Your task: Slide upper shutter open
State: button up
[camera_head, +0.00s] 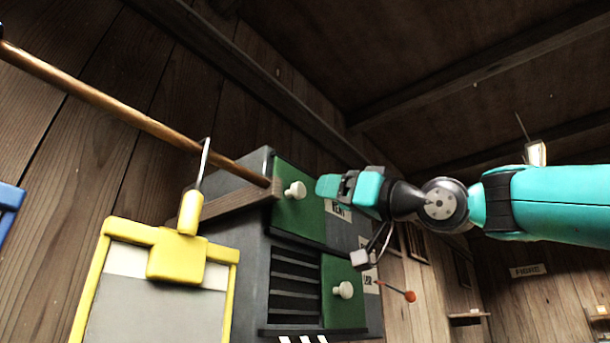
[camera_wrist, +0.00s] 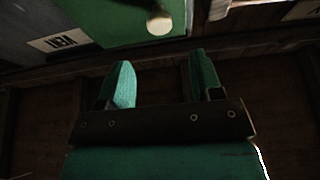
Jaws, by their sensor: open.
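The upper shutter (camera_head: 297,212) is a green panel with a white round knob (camera_head: 294,190) on the front of a grey cabinet. It covers the upper opening and also shows at the top of the wrist view (camera_wrist: 115,22). The knob shows in the wrist view (camera_wrist: 159,23), beyond the fingers and above the gap between them. My gripper (camera_head: 326,188) is open and empty, just right of the knob in the head view. Its two teal fingers show apart in the wrist view (camera_wrist: 160,78). No contact with the knob shows.
A lower green shutter (camera_head: 341,305) with a white knob sits beside black louvres. A wooden rod (camera_head: 120,108) meets the cabinet at upper left. A yellow-framed mould (camera_head: 165,285) hangs left of it. A red-tipped lever (camera_head: 408,296) sticks out at right.

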aim_at(302, 190)
jog(key=p+x, duration=0.3)
jog(key=x, duration=0.4)
jog(key=shift+s+d+r+p, duration=0.1)
jog(key=shift+p, duration=0.25)
jog(key=shift+w+a+r+p, duration=0.1)
jog(key=shift+w+a+p, duration=0.2)
jog(key=shift+w+a, duration=0.2)
jog(key=shift+c, duration=0.4)
